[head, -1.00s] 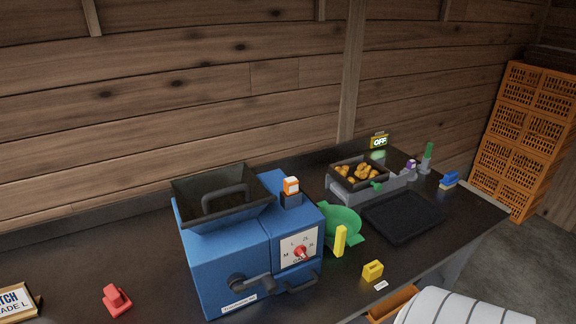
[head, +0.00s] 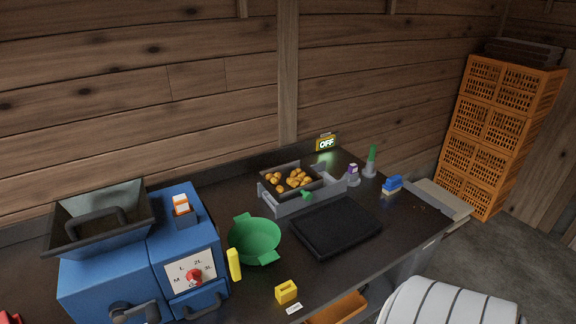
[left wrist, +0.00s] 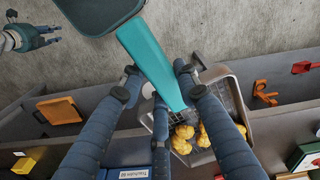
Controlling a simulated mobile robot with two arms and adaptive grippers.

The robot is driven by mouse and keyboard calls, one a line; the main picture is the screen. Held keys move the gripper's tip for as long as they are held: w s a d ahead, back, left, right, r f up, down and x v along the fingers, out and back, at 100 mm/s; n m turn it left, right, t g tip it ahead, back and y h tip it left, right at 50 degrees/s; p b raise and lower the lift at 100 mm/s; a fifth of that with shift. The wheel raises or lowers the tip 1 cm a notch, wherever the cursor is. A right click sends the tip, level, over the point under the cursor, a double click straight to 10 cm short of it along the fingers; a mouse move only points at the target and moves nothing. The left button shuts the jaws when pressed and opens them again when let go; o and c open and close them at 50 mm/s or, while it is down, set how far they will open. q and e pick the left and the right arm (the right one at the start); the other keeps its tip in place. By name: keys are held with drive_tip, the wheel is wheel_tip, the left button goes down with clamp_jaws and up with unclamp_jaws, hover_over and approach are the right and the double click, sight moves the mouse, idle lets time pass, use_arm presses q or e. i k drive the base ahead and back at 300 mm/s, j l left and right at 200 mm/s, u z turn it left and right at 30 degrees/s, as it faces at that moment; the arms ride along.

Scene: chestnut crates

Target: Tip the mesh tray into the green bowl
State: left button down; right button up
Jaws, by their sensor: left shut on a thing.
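The mesh tray (left wrist: 228,95) shows in the left wrist view with several yellow-brown chestnuts (left wrist: 203,136) gathered at its near end. My right gripper (left wrist: 32,38) is at the upper left of the left wrist view, small and apart from the tray. Neither gripper shows in the head view.
The blue machine (head: 190,240) with a hopper stands left of the bowl. A dark tray of chestnuts (head: 262,188) sits in a grey frame behind it. A black mat (head: 335,227), yellow block (head: 286,291) and blue-topped item (head: 392,184) lie rightward. Orange crates (head: 500,130) stand beyond.

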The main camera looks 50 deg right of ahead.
sight(257, 240)
drive_tip(key=k+l, duration=0.15)
drive_tip(key=l, duration=0.35)
drive_tip(key=k+l, duration=0.15)
drive_tip(key=l, duration=0.35)
drive_tip(key=k+l, duration=0.1)
drive_tip(key=l, duration=0.4)
drive_tip(key=k+l, duration=0.15)
drive_tip(key=l, duration=0.35)
drive_tip(key=k+l, duration=0.15)
drive_tip(key=l, duration=0.35)
drive_tip(key=k+l, duration=0.15)
drive_tip(key=l, duration=0.35)
drive_tip(key=k+l, duration=0.1)
drive_tip(key=l, duration=0.35)
drive_tip(key=k+l, duration=0.15)
drive_tip(key=l, duration=0.35)
